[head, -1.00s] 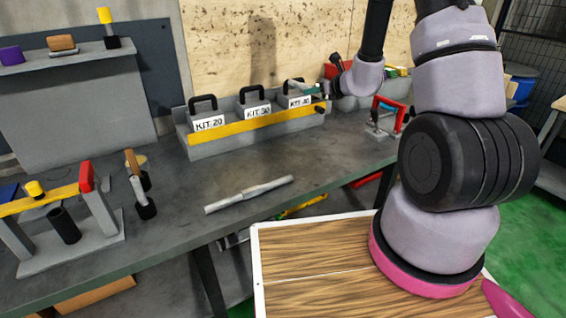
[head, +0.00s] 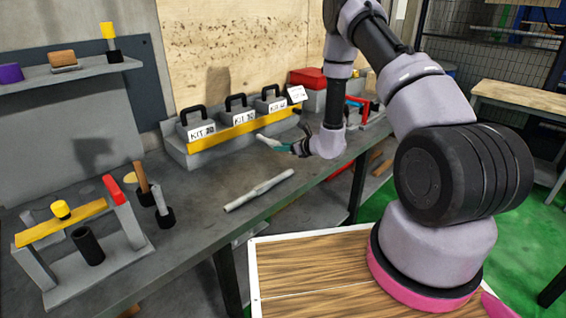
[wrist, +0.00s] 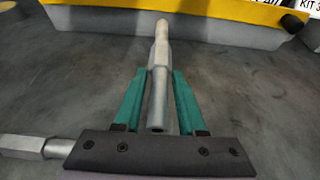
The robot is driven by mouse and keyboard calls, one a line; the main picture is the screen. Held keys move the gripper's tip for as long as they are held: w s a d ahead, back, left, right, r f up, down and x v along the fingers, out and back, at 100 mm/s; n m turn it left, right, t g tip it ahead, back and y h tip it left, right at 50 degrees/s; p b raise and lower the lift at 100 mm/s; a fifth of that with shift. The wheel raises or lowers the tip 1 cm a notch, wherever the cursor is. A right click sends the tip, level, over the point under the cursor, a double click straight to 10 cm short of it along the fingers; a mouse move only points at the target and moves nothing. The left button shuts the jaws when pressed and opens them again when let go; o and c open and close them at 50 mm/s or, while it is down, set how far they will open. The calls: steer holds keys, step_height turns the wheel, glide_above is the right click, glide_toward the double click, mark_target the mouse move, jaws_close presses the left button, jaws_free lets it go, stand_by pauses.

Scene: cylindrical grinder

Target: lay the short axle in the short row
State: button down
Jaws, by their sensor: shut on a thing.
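In the wrist view my gripper (wrist: 158,102) has its teal fingers shut on the short axle (wrist: 161,52), a grey stepped rod. The axle points away from my gripper toward a grey holder with a yellow front rail. In the head view my gripper (head: 288,147) is low over the bench, in front of that holder, with the short axle (head: 268,140) extending left from it. Whether the axle touches the bench is hard to tell. No row marked short can be made out.
A longer grey shaft (head: 258,190) lies on the bench (head: 205,220); its end shows at left in the wrist view (wrist: 22,146). The yellow-railed holder (head: 222,133) holds KIT-labelled weights. A yellow-topped stand (head: 62,224) is at left.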

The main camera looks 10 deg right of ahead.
mark_target(284, 166)
steer(key=shift+f, duration=3.05)
steer(key=shift+f, duration=0.15)
steer(key=shift+c, duration=2.4)
jaws_free()
